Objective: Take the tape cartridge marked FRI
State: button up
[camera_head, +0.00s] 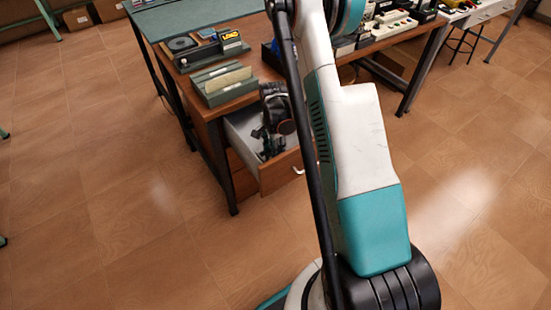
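No cartridge with a readable FRI mark shows in the head view. A wooden-fronted drawer (285,172) stands open below the desk's near corner. What looks like my dark gripper (268,147) reaches down into or just over this drawer. Its fingers are small and dark, so I cannot tell whether they are open or shut, or whether they hold anything. The gripper and wrist hide part of the drawer's inside, and my arm covers the area to its right.
On the wooden desk (205,105) stands a green rack (217,92) with beige upright pieces. Behind it are a dark device (183,46) and a box with a yellow LOAD sign (232,37). More equipment (393,25) stands at upper right. The tiled floor in front is clear.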

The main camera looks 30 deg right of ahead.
notch_tip(320, 180, down, 4)
jog(key=shift+r+b, duration=0.2)
jog(key=shift+b, duration=0.45)
jog(key=shift+s+r, duration=0.1)
grip_shut()
